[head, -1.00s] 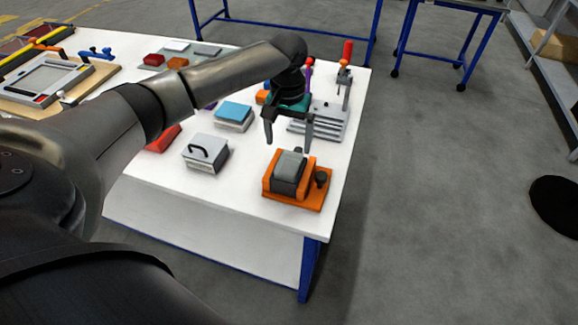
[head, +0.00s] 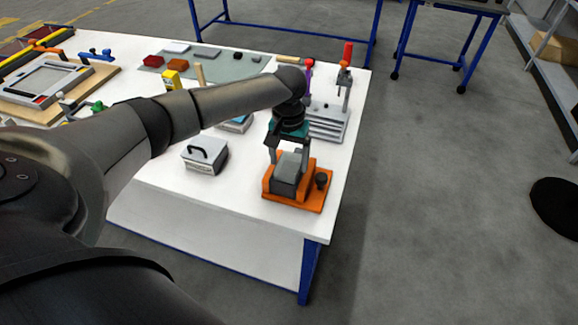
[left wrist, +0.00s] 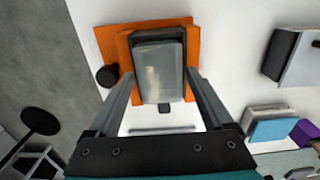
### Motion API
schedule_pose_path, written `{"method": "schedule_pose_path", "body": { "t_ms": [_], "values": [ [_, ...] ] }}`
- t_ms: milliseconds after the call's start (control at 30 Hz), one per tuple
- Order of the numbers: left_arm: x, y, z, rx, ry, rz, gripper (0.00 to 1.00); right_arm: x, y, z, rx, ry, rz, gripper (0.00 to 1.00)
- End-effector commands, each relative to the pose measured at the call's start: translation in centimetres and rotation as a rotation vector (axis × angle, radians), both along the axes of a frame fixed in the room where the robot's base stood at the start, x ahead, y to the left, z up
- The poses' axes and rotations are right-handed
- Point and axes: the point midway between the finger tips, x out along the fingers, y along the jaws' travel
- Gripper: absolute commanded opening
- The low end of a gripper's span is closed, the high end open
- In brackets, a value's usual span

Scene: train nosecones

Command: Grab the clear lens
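The clear lens (left wrist: 160,72) is a greyish, see-through block seated in a dark holder on an orange fixture (left wrist: 112,42). In the head view the lens (head: 289,166) is on the orange fixture (head: 314,198) near the table's front right corner. My left gripper (head: 288,160) is right above the fixture, pointing down. In the left wrist view my left gripper (left wrist: 158,78) is open, with one finger on each side of the lens. Small gaps seem to show between fingers and lens; contact cannot be told. My right gripper is not in view.
A grey box with a black handle (head: 205,154) stands left of the fixture. A grey clamp stand with a red handle (head: 345,85) is behind it. A dark knob (head: 321,181) is on the fixture's right side. The table's right edge is close.

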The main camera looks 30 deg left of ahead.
Motion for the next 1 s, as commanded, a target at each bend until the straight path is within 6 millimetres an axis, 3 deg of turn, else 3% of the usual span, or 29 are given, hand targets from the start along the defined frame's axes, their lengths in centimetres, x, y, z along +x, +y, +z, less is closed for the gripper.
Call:
{"method": "schedule_pose_path", "body": {
  "t_ms": [67, 667, 1000],
  "values": [
    [0.0, -0.01, 0.02, 0.0, 0.0, 0.0, 0.74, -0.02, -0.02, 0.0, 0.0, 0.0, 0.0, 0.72],
    [0.02, 0.0, 0.05, 0.0, 0.0, 0.0, 0.07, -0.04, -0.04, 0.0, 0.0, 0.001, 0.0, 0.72],
    [0.07, 0.01, 0.45, -0.001, -0.002, 0.0, 0.05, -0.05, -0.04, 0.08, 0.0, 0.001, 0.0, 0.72]
  ]
}}
